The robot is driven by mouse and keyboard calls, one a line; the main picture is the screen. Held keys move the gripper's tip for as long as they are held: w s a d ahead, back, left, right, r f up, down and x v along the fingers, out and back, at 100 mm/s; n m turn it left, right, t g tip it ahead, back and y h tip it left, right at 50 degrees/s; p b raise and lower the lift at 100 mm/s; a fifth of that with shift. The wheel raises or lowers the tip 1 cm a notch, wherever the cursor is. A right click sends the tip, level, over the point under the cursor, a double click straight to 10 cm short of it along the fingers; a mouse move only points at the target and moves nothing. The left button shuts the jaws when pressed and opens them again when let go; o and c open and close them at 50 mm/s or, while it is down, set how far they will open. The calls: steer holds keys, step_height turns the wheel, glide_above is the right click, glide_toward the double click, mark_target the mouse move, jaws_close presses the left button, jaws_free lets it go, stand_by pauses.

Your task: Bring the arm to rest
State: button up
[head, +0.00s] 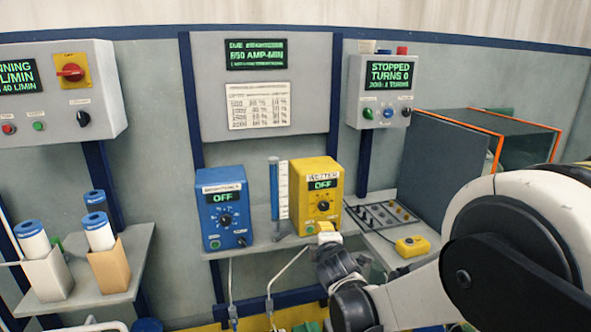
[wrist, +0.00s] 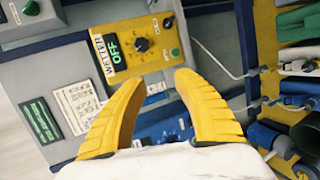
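My gripper (wrist: 158,112) shows in the wrist view as two yellow ridged fingers held apart, with nothing between them. In the head view my arm reaches in from the right, and the gripper end (head: 328,235) is in front of the yellow WETTER box (head: 323,180), near its lower edge. The wrist view shows the WETTER box (wrist: 150,45) just beyond the fingers, its display reading OFF. The blue BRIGHTENER box (head: 227,222) stands to the left on the same shelf, also reading OFF. I cannot tell whether the fingers touch the WETTER box.
A clear tube with blue liquid (head: 282,190) stands between the boxes. A yellow pendant (head: 412,246) lies on the right shelf by a dark panel (head: 440,160). Blue-capped cylinders (head: 98,230) stand in holders at left. Control boxes (head: 382,90) hang on the wall.

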steer(key=s+d+r+m+g+h, duration=0.1)
steer(key=s+d+r+m+g, duration=0.2)
steer(key=s, duration=0.4)
steer(key=s+d+r+m, duration=0.2)
steer(key=s+d+m, duration=0.4)
steer(key=s, duration=0.1)
steer(key=s+d+f+m+g, duration=0.1)
steer(key=s+m, duration=0.3)
steer(key=s, duration=0.6)
steer(key=s+d+f+m+g, duration=0.1)
steer(key=s+m, duration=0.4)
steer(key=s, duration=0.6)
steer(key=shift+s+d+f+g+y, duration=0.3)
steer(key=shift+f+g, duration=0.35)
steer(key=shift+g, duration=0.25)
steer(key=shift+w, duration=0.1)
